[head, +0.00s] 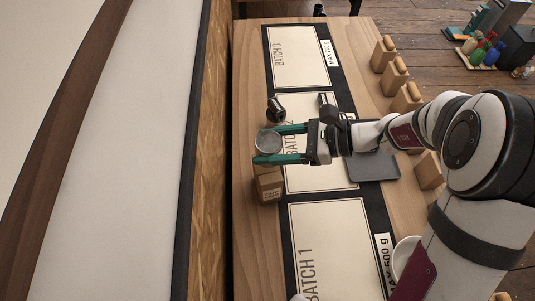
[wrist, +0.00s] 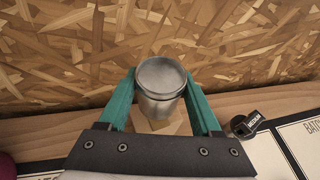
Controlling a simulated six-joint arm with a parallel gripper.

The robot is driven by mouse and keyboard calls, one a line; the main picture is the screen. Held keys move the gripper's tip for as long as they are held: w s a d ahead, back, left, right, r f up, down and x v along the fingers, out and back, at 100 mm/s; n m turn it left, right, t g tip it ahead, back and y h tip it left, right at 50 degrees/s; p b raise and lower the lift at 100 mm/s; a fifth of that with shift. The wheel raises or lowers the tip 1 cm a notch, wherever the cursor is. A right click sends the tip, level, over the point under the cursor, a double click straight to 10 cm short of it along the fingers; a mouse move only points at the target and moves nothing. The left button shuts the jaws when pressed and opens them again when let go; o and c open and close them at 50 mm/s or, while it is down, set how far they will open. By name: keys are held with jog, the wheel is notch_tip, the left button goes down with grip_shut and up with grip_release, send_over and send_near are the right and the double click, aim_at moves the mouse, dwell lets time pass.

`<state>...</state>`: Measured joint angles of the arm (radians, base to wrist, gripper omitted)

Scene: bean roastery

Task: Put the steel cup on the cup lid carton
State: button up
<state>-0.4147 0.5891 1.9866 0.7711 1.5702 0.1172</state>
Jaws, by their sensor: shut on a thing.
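The steel cup (head: 268,142) is upright between the green fingers of my gripper (head: 277,144), near the table's left edge. In the wrist view the cup (wrist: 160,88) sits between both fingertips (wrist: 163,92), which are shut on it. A small brown carton (head: 268,187), which looks like the cup lid carton, stands on the table just below the cup in the head view. In the wrist view part of the carton (wrist: 158,124) shows under the cup. The cup hides much of its top, and I cannot tell whether the two touch.
A black clip-like tag (head: 276,108) marked MEDIUM lies close beside the cup. A chipboard wall (head: 214,150) rises along the table's left edge. Batch mats (head: 330,245) run down the table, with a grey tray (head: 374,167), several wooden blocks (head: 383,53) and a white bowl (head: 404,254) on the right.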

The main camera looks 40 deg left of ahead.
jog(key=f, duration=0.4)
jog(key=shift+s+a+f, duration=0.1)
jog(key=shift+a+f, duration=0.05)
jog(key=shift+a, duration=0.1)
jog(key=shift+f, duration=0.15)
jog(key=o, duration=1.4)
jog(key=shift+o, duration=0.2)
jog(key=v, duration=1.2)
jog(key=s+d+r+n+t+h, duration=0.1)
jog(key=s+d+n+t+h, duration=0.2)
jog(key=s+d, duration=0.4)
jog(key=s+d+r+n+t+h, duration=0.2)
jog(key=s+d+h, duration=0.4)
jog(key=d, duration=0.7)
jog(key=shift+s+n+t+h, duration=0.3)
jog(key=shift+s+n+t, duration=0.2)
jog(key=shift+s+t, duration=0.6)
jog(key=shift+s+r, duration=0.1)
